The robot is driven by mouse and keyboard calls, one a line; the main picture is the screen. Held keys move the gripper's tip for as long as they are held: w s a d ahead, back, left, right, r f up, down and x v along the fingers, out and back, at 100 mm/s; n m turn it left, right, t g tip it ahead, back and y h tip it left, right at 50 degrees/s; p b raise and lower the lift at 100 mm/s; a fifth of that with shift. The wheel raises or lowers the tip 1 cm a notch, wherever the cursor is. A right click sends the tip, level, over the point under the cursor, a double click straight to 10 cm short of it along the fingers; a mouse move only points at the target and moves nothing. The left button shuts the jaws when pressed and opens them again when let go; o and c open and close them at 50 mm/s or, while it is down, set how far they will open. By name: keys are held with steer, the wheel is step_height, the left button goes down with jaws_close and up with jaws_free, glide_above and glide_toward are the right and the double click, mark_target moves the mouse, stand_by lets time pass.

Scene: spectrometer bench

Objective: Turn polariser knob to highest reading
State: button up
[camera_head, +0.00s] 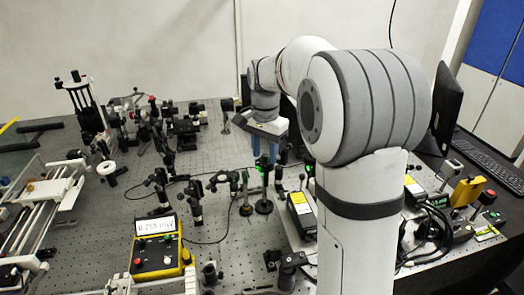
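My gripper (264,152) points down over the optics in the middle of the bench, with two blue fingers. A narrow gap seems to show between them, but whether they touch anything is too small to tell. Post-mounted optics with green glints (263,167) stand right below or behind the fingertips. I cannot make out which part is the polariser knob; it may be hidden by the fingers. A yellow meter box (178,256) stands at the front left. Its lit white display (155,227) shows a number that seems to start with 0.2, in mW; the last digits are blurred.
Several post-mounted optics (195,200) stand left of my gripper. A rail frame (40,220) lies at the far left. A yellow-and-black box (302,212) is close on the right, partly beside my arm. A monitor (447,108) and keyboard (488,170) are at the right.

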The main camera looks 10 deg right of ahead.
mark_target(265, 155)
steer(key=shift+c, duration=0.5)
jaws_close()
steer(key=shift+n, duration=0.8)
steer(key=shift+o, duration=0.5)
jaws_free()
step_height(265, 155, up, 8)
steer(key=shift+f, duration=0.1)
